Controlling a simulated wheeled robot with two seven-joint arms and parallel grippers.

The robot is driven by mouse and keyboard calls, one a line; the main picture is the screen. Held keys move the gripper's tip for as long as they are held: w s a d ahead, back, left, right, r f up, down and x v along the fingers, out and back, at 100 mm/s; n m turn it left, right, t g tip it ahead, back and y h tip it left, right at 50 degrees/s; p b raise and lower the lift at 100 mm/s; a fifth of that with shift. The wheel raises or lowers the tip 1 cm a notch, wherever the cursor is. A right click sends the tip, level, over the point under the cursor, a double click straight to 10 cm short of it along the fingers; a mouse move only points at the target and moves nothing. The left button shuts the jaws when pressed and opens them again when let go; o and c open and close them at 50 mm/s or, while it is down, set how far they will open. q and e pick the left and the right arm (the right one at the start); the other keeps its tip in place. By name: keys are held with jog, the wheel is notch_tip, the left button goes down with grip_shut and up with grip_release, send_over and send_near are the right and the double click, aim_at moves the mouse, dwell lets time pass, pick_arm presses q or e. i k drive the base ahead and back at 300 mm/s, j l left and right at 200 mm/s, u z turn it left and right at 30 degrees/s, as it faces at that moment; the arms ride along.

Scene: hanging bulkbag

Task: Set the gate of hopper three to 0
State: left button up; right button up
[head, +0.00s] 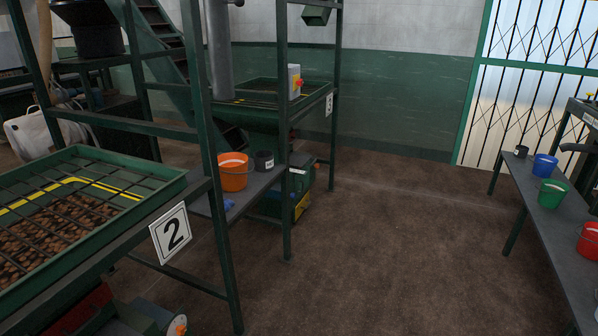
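A hopper (314,98) with a small sign reading 3 (329,104) stands in the middle distance, behind a green post. Its top is a grated green tray. Below it is a green body with small red and orange parts (316,166) on its right side. I cannot make out a gate scale or its setting from here. A pale box with an orange-red part (294,82) is by the tray. Neither of my grippers is in view.
A nearer hopper with a grid (160,178) and sign 2 (171,233) fills the left. An orange bucket (234,172) and dark cup (264,160) stand on a shelf. A bench (553,225) with blue, green and red buckets is at right. The brown floor between is clear.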

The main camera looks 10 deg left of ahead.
aim_at(298, 159)
jog(key=i+l+u, duration=0.1)
jog(key=i+l, duration=0.15)
jog(key=i, duration=0.35)
jog(key=i+l+u, duration=0.15)
jog(key=i, duration=0.5)
jog(key=i+l+u, duration=0.1)
jog(key=i+l, duration=0.35)
jog(key=i+l+u, duration=0.1)
jog(key=i+l, duration=0.3)
jog(key=i, duration=0.3)
